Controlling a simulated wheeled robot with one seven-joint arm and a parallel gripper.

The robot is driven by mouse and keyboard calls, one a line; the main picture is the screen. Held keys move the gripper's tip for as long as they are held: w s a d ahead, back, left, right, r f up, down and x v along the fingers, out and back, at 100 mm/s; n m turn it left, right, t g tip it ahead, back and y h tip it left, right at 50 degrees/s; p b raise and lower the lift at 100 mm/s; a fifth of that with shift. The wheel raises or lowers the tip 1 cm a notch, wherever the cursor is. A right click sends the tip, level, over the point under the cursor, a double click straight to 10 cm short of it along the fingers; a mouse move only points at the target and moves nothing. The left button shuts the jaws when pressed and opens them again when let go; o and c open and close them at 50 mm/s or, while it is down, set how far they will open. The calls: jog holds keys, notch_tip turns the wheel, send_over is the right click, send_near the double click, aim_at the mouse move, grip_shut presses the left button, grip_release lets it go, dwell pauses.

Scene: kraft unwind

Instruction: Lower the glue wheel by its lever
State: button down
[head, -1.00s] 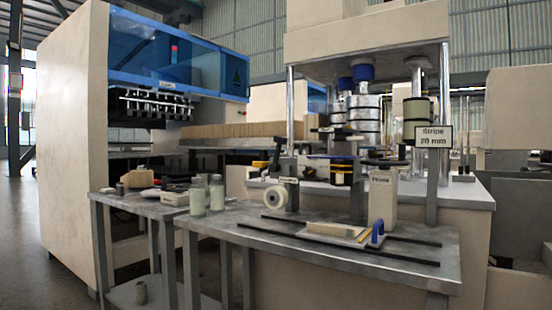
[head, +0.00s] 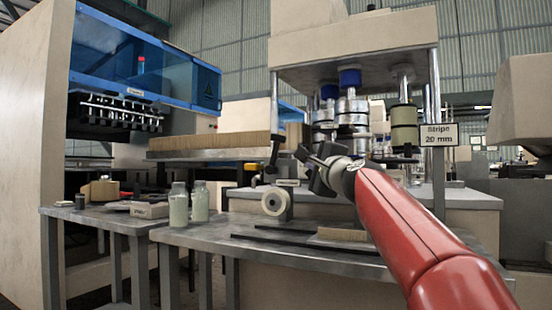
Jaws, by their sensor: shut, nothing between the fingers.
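The glue wheel (head: 276,201) is a pale wheel with a dark hub, on a dark grey bracket at the back left part of the metal table. A dark upright lever (head: 272,158) stands above it, with a dark and yellow-orange end (head: 253,167) pointing left. My gripper (head: 301,154), at the end of my red arm, is shut and empty. In the picture it is just right of the lever's upper part, above and right of the wheel. I cannot tell the depth gap between them; no contact is clear. My wrist hides parts of the machine behind.
Two pale jars (head: 179,204) stand at the table's left corner. A cardboard-coloured block (head: 342,234) lies near dark rails on the table (head: 215,236), partly behind my arm. A "Stripe 20 mm" sign (head: 439,135) hangs at the right. Metal rollers (head: 352,110) stand behind my gripper.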

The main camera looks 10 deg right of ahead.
jog(key=shift+r, duration=0.1)
jog(key=p, duration=1)
send_near(277, 152)
jog(key=d+r+x, duration=0.1)
jog(key=x, duration=0.4)
jog(key=shift+w+a+f, duration=0.2)
jog(key=shift+w+a, duration=0.1)
jog(key=shift+w, duration=0.4)
jog(key=shift+d, duration=0.1)
jog(key=shift+r, duration=0.1)
